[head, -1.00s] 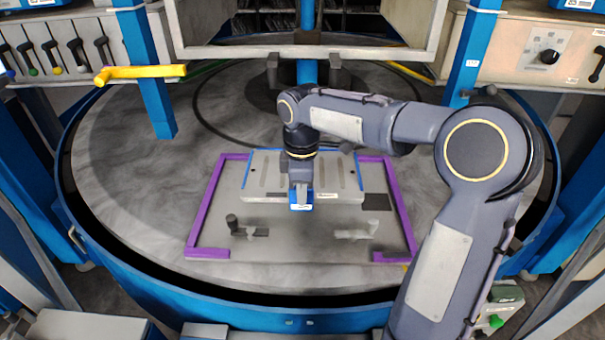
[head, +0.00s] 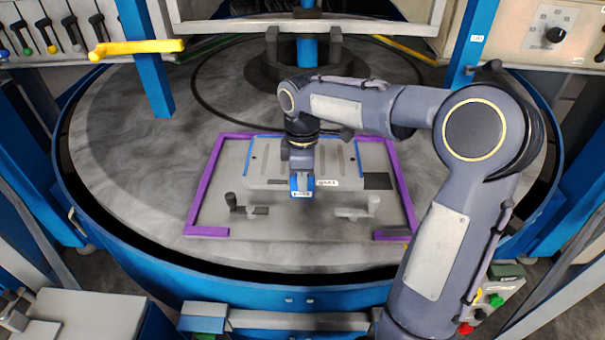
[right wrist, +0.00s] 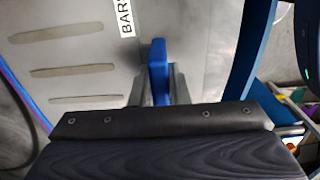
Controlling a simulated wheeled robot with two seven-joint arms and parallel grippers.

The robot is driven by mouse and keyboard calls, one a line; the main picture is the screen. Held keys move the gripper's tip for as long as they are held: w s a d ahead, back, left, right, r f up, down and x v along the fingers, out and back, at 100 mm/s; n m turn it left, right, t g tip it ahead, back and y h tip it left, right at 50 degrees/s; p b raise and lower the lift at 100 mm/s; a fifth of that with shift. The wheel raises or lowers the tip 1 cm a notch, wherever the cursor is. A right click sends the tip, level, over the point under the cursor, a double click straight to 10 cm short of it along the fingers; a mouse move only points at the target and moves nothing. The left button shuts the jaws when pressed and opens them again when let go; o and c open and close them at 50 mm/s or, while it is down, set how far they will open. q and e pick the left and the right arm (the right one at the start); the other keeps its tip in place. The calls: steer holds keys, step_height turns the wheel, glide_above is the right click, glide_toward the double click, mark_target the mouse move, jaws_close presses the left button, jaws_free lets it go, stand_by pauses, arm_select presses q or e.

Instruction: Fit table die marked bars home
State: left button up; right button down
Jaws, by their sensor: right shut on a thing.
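The die marked BARS is a grey slotted plate (head: 270,176) lying flat inside the blue outline on the turntable bed in the head view. Its white label (head: 327,182) reads BARS in the right wrist view (right wrist: 126,18). My right gripper (head: 302,178) is shut on the blue handle (head: 301,190) at the plate's front edge. The handle also shows between the fingers in the right wrist view (right wrist: 158,68). The arm hides part of the plate's middle. I cannot tell whether the plate is fully seated. My left gripper is not in view.
A purple frame line (head: 208,190) surrounds the die area. A yellow bar (head: 137,47) is at upper left.

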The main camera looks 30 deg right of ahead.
mark_target(303, 197)
steer(key=shift+w+f+b, duration=0.1)
steer(key=shift+f+b, duration=0.6)
steer(key=shift+f, duration=0.55)
steer(key=shift+p, duration=0.45)
stand_by(0.8)
steer(key=shift+f+b, duration=1.05)
steer(key=shift+f, duration=0.55)
steer(key=c, duration=1.3)
jaws_free()
steer(key=shift+f, duration=0.15)
step_height(303, 197, up, 8)
